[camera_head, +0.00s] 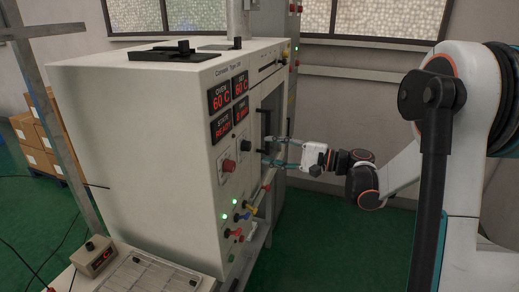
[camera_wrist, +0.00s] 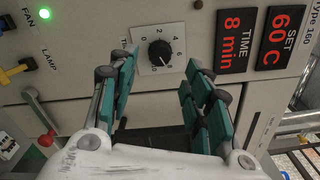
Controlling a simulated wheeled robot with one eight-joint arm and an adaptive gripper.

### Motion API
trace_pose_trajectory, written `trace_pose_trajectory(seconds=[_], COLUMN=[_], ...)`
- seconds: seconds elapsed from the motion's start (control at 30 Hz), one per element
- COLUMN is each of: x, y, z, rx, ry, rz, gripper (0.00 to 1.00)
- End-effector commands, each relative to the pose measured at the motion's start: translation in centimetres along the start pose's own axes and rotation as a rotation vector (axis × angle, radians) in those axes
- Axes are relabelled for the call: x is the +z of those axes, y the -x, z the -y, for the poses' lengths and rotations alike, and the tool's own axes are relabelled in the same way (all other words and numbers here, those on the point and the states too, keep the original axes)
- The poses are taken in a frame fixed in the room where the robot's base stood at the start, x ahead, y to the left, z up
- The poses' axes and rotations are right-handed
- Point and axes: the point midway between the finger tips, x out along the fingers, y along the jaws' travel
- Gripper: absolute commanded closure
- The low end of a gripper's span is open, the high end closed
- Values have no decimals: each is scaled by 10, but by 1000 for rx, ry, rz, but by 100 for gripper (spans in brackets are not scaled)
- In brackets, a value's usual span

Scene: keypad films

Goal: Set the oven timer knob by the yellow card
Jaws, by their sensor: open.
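The timer knob (camera_wrist: 160,51) is a black round knob on a white numbered dial plate (camera_wrist: 179,34) in the wrist view. A pale mark on it seems to point lower right, near the 8. In the head view the knob (camera_head: 243,141) is small on the oven front. My gripper (camera_wrist: 160,76) is open, its teal-padded fingers left and right of the knob's lower side, with nothing between them. Whether they touch the panel cannot be told. In the head view my gripper (camera_head: 276,152) reaches left toward the panel. I cannot make out a yellow card.
The time display (camera_wrist: 238,41) reads 8 min and the set display (camera_wrist: 282,37) 60 C. Coloured levers (camera_head: 240,216) stick out lower down. A control box (camera_head: 94,256) stands at front left. Green floor is clear right of the oven.

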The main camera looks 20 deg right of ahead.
Motion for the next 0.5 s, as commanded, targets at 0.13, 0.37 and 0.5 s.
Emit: trace_pose_trajectory(seconds=[0.13, 0.37, 0.5], x=[-1, -1, 0], y=[30, 54, 58], z=[0, 0, 0], rx=[-1, 0, 0], ry=[0, 0, 0], rz=[-3, -1, 0], gripper=[55, 55, 55])
